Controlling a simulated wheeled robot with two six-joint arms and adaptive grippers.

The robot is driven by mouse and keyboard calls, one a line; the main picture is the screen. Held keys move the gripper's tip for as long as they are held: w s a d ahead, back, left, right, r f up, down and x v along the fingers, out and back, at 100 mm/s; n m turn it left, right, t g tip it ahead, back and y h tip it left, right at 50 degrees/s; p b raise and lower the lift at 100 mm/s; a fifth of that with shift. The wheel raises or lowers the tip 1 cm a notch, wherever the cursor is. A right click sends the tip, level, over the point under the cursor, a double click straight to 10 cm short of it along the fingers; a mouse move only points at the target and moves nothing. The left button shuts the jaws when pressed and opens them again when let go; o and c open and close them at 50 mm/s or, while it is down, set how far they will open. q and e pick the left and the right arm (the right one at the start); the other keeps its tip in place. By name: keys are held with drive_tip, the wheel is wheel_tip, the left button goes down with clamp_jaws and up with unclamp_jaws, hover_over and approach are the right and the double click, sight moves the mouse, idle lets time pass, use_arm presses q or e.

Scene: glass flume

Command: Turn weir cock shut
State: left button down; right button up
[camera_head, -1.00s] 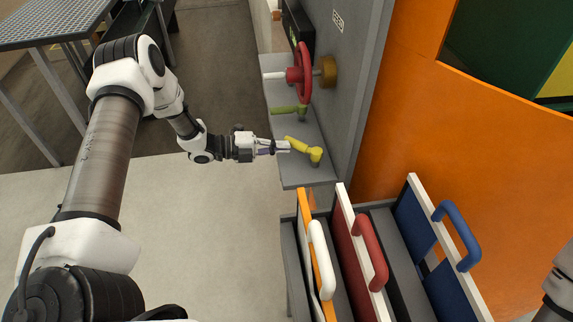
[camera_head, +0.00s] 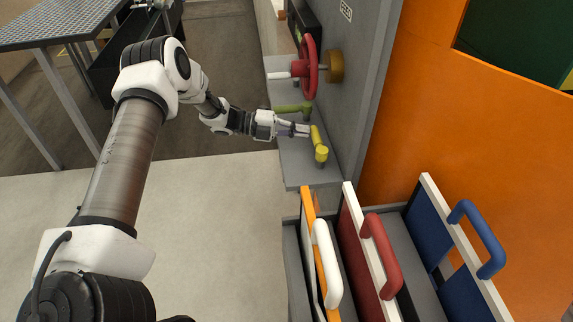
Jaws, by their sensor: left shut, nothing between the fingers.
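A yellow lever cock (camera_head: 320,143) stands on the grey shelf (camera_head: 306,177) beside the grey panel. Its handle points away from me, toward the back, with its pivot at the near end. An olive-green lever cock (camera_head: 291,109) sits behind it, its handle pointing left. No label shows which one is the weir cock. My left gripper (camera_head: 307,131) is shut with nothing held. Its fingertips are at the left side of the yellow handle's far end, touching or almost touching it. My right gripper is out of view.
A red handwheel (camera_head: 308,67) with a white knob is on the panel behind the cocks. Drawers with white (camera_head: 326,262), red (camera_head: 381,255) and blue (camera_head: 478,238) handles stand in front. An orange wall (camera_head: 450,130) is at right. Open floor lies left of the shelf.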

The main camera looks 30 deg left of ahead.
use_arm(q)
drive_tip(key=shift+w, duration=0.15)
idle(0.4)
drive_tip(key=shift+r, duration=0.1)
drive_tip(key=shift+a, duration=0.25)
drive_tip(key=v, duration=1.1)
drive_tip(key=shift+s, duration=0.25)
drive_tip(key=shift+a, duration=0.15)
